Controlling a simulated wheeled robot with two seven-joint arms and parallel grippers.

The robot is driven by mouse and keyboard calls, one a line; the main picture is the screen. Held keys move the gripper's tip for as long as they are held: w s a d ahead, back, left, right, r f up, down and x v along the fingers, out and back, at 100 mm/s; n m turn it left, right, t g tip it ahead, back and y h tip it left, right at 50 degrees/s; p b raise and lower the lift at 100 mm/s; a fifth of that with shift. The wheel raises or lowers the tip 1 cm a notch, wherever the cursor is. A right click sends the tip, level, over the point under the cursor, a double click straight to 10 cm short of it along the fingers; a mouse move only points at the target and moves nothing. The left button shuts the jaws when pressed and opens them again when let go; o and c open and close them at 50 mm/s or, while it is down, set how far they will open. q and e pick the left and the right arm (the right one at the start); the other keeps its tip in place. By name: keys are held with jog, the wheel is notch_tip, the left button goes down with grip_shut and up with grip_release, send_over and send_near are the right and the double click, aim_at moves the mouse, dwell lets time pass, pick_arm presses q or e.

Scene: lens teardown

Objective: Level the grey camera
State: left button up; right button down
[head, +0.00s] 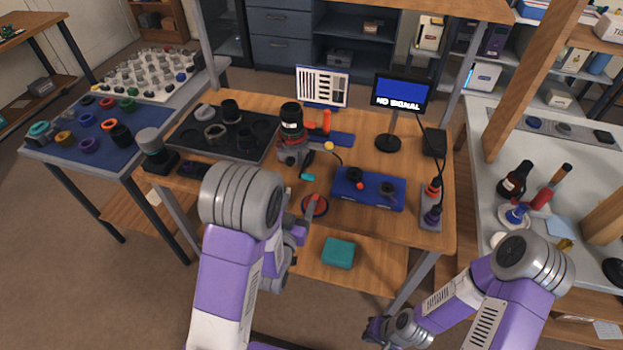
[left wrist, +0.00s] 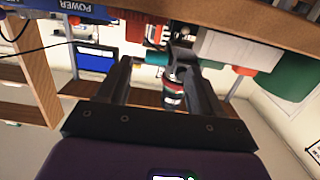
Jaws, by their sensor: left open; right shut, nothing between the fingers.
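The grey camera (head: 291,152) stands on the wooden table, its dark red-ringed lens (head: 292,118) pointing up. I cannot tell its exact tilt. In the left wrist view, which is upside down, the lens (left wrist: 172,92) shows between my fingers, some way beyond them. My left gripper (head: 302,222) is at the table's front edge, nearer than the camera, and partly hidden by my arm. In the left wrist view the left gripper (left wrist: 160,78) is open with nothing held. My right gripper (head: 374,330) is shut and empty, low in front of the table, away from the camera.
A blue box with knobs (head: 368,190) and a monitor reading NO SIGNAL (head: 402,93) stand right of the camera. A dark tray of lens parts (head: 190,146) lies to its left. A teal-handled tool (head: 308,177) and a red disc (head: 318,207) are near the front.

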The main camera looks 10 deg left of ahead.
aim_at(307, 178)
pick_arm(q)
jog(key=shift+w+d+r+t+b, duration=0.1)
jog(key=shift+w+r+t+b, duration=0.2)
jog(key=shift+w+r+t, duration=0.3)
jog(key=shift+w+d+r+b, duration=0.1)
jog(key=shift+w+b, duration=0.15)
jog(key=shift+w, duration=1.45)
jog(key=shift+w+r+b, duration=0.1)
jog(key=shift+w+b, duration=0.1)
jog(key=shift+w, duration=1.5)
